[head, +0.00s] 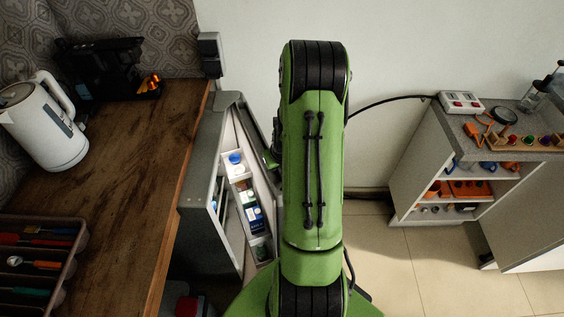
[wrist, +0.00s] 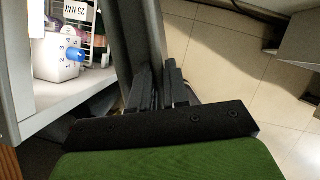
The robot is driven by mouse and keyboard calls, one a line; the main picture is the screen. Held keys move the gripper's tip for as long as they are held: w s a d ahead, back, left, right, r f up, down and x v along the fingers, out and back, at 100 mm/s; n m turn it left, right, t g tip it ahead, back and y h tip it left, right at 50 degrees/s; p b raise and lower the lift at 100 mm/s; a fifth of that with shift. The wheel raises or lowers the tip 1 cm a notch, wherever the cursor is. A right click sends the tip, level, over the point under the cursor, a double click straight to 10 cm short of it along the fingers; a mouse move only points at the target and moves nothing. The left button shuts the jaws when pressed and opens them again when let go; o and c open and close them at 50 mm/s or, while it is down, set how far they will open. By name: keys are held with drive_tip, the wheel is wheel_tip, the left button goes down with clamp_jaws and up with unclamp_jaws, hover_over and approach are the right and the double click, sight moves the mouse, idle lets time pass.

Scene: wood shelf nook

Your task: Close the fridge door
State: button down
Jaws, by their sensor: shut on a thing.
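The fridge (head: 208,140) is a small grey cabinet beside the wooden counter. Its door (head: 259,178) stands partly open, with white inner shelves holding bottles and boxes facing the gap. My gripper (head: 273,157) is at the door's outer right side, mostly hidden by my green arm. In the wrist view, my gripper (wrist: 158,82) is shut on the dark grey edge of the door (wrist: 136,35). A white box with a blue knob (wrist: 60,57) sits on a shelf left of that edge.
The counter (head: 130,165) on the left bears a white kettle (head: 45,130), a black machine (head: 100,68) and a cutlery tray (head: 40,262). A grey shelf unit (head: 410,170) with small items stands at right. Tiled floor (head: 400,265) between is clear.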

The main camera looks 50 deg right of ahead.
drive_tip(key=shift+w, duration=0.1)
idle(0.3)
drive_tip(key=c, duration=1.2)
unclamp_jaws()
drive_tip(key=p+v, duration=0.3)
drive_tip(key=v, duration=1.3)
drive_tip(key=shift+p, duration=0.3)
drive_tip(key=shift+f, duration=0.1)
